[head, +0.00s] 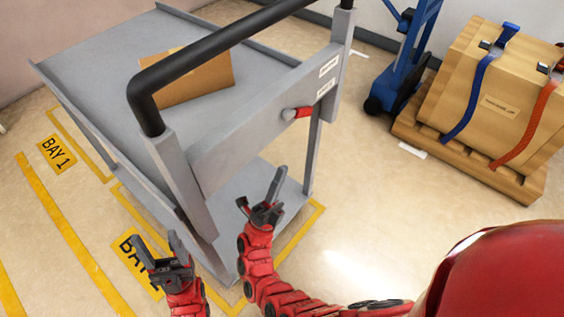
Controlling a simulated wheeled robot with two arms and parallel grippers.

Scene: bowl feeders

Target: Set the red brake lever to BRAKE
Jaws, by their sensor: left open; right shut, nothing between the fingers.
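The red brake lever (303,112) sits on the front panel of a grey cart (240,120), near its right post. It points right, about level, from a round grey pivot. Two white labels, an upper one (328,66) and a lower one (325,88), sit above and right of it; their text is too small to read. My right gripper (275,184) is shut and empty, below and left of the lever in the picture and apart from it. My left gripper (156,244) is open and empty, further left and lower, away from the lever.
A black push handle (215,42) spans the cart above the panel. A cardboard box (195,80) lies on the top deck. A strapped crate load on a wooden pallet (470,160) and a blue pallet jack (400,70) stand right.

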